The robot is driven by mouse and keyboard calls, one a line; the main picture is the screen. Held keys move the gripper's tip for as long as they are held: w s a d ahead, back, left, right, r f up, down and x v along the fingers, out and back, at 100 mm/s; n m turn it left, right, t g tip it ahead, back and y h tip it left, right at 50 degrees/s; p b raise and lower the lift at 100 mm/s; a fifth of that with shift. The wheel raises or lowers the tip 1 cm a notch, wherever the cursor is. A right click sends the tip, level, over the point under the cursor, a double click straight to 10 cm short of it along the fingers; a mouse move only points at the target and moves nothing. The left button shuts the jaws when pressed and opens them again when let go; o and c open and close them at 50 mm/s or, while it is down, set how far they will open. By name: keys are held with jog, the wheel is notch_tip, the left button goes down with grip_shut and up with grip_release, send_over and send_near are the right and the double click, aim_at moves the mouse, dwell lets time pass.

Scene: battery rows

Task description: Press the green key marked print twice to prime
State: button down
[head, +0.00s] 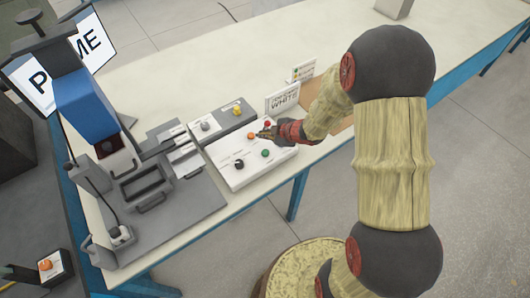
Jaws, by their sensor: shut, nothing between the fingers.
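A white control panel (232,172) lies on the table with several round keys on it. The green key (265,153) is on its right part, towards the near edge. An orange key (252,135), a dark key (239,163) and a red key (267,124) are near it. Any lettering on the keys is too small to read. My gripper (262,134) is shut and empty. It hangs over the far right part of the panel, close to the orange and red keys and beyond the green key. I cannot tell whether it touches the panel.
A grey box (222,122) with a yellow key lies behind the panel. A card marked WHITE (283,97) stands behind my gripper.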

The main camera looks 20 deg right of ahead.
jog(key=shift+f, duration=0.1)
jog(key=b, duration=0.7)
send_over(264, 154)
notch_tip(264, 154, down, 8)
jog(key=shift+d+r, duration=0.1)
jog(key=shift+r, duration=0.15)
jog(key=shift+f+b, duration=0.6)
dwell(0.6)
jog(key=shift+f, duration=0.35)
jog(key=shift+f+b, duration=0.55)
dwell(0.7)
dwell(0.3)
jog(key=shift+r+p, duration=0.95)
jog(key=shift+p, duration=0.05)
